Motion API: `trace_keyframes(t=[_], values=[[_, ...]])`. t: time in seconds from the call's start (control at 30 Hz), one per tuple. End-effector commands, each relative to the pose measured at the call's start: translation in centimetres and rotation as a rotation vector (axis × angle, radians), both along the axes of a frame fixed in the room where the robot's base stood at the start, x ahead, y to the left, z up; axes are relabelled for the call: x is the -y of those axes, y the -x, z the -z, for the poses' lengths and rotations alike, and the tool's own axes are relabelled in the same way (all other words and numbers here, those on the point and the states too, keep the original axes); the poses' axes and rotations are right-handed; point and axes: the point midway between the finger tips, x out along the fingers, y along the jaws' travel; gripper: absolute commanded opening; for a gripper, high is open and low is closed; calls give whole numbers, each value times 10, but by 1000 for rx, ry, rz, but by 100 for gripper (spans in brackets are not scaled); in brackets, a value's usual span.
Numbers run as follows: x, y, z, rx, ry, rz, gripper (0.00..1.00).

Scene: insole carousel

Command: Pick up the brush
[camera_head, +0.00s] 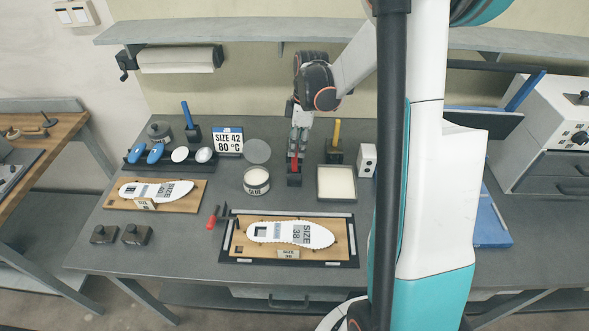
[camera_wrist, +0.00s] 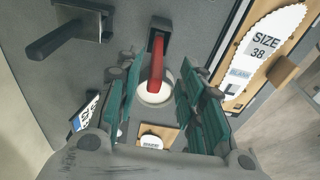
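The brush (camera_wrist: 157,62) has a red handle that stands up from a dark holder (camera_head: 294,180) in the middle of the grey workbench. The handle also shows in the head view (camera_head: 294,163), under my gripper (camera_head: 299,135). In the wrist view, my gripper (camera_wrist: 157,95) is open, with its teal finger pads on either side of the red handle. Gaps show between the handle and both pads. The bristle end is hidden in the holder.
Close by are a glue pot (camera_head: 256,180), a square tray (camera_head: 336,198), a yellow-handled tool (camera_head: 336,134) in a holder and a blue-handled one (camera_head: 188,115). The size 38 insole (camera_head: 292,234) lies in front.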

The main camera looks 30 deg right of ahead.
Motion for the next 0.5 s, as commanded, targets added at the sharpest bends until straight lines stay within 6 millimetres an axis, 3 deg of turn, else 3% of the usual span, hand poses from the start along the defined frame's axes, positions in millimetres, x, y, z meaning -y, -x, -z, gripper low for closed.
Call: trace_keyframes(t=[0.17, 0.5], values=[[-2, -3, 9, 0, 0, -1, 36], [-9, -12, 51, 0, 0, 0, 36]])
